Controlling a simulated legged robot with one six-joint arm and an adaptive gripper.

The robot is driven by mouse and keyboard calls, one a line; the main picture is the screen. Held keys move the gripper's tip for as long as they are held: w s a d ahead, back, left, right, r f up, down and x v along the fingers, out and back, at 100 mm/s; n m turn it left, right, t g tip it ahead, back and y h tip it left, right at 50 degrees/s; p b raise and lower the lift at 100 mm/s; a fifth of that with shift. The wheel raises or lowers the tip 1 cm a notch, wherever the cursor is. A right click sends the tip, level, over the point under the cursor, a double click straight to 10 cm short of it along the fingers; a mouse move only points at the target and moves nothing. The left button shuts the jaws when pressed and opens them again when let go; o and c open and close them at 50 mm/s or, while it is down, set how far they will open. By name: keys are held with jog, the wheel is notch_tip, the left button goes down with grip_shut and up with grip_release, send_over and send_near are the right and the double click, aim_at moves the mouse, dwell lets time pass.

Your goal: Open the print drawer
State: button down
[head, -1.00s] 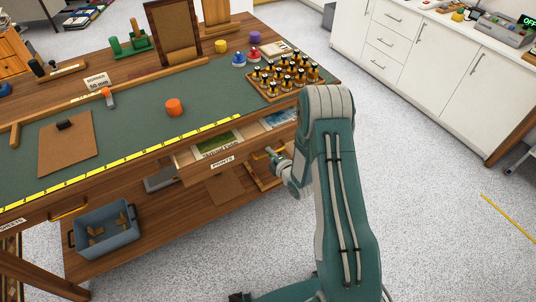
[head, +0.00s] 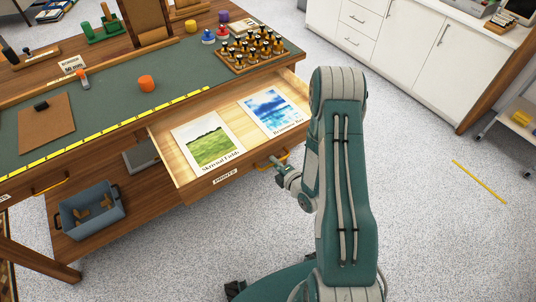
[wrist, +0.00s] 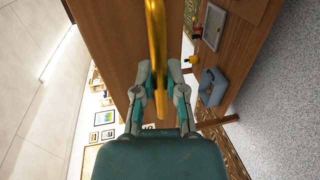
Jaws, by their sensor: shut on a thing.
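The print drawer (head: 200,191), labelled "PRINTS", stands pulled well out of the workbench in the head view. Two prints lie flat in it: a green landscape (head: 208,141) on the left and a blue one (head: 271,110) on the right. My gripper (head: 277,163) is at the drawer's front, at its brass handle (head: 285,153). In the wrist view my gripper (wrist: 159,82) is shut on the brass handle (wrist: 155,35), which runs between its fingers. My arm hides the drawer's right front corner.
A grey-blue bin (head: 92,213) sits on the lower shelf. White cabinets (head: 400,45) stand at the back right. The speckled floor is clear around my arm.

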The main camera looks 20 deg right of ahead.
jog(key=shift+s+d+f, duration=0.15)
jog(key=shift+s+f, duration=0.1)
jog(key=shift+s, duration=0.4)
jog(key=c, duration=0.7)
grip_release()
jog(key=shift+w+r, duration=0.1)
jog(key=v, duration=1.2)
jog(key=shift+d, duration=0.1)
